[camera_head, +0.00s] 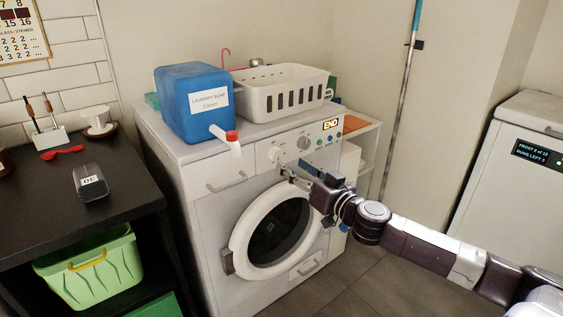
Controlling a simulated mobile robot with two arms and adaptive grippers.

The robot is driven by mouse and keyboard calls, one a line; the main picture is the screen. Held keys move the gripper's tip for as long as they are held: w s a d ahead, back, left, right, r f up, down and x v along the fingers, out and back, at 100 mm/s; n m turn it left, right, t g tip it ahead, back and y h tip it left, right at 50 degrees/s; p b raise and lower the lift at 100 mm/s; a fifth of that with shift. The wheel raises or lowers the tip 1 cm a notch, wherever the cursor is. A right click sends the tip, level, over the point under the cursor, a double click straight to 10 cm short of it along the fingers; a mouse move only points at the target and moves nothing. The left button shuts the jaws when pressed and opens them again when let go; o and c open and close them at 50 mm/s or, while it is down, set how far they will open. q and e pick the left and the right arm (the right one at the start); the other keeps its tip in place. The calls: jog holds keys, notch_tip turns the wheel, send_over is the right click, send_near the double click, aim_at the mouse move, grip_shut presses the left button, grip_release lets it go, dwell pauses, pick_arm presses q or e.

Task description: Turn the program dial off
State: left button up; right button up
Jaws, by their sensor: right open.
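The washing machine (212,213) stands in the middle, with a control panel along its top front edge. A round dial (303,142) sits on the panel, and a second round knob (275,154) sits to its left. I cannot tell which one is the program dial, and their markings are too small to read. A small display (330,125) reads END. My right gripper (286,171) is open and empty, just below the panel and near the left knob. I cannot tell whether it touches the machine. My left gripper is not in view.
A blue laundry soap container (188,112) and a white basket (268,98) stand on the machine. The round door (238,240) is below the panel. A dark table (120,190) is at left, a white appliance (520,170) at right. A pole (400,110) stands behind.

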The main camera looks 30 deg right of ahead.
aim_at(278, 155)
jog(key=w, duration=0.4)
jog(key=shift+w+r, duration=0.1)
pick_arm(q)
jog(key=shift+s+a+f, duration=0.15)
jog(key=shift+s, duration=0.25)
pick_arm(e)
jog(key=shift+w, duration=1.25)
jog(key=c, duration=1.1)
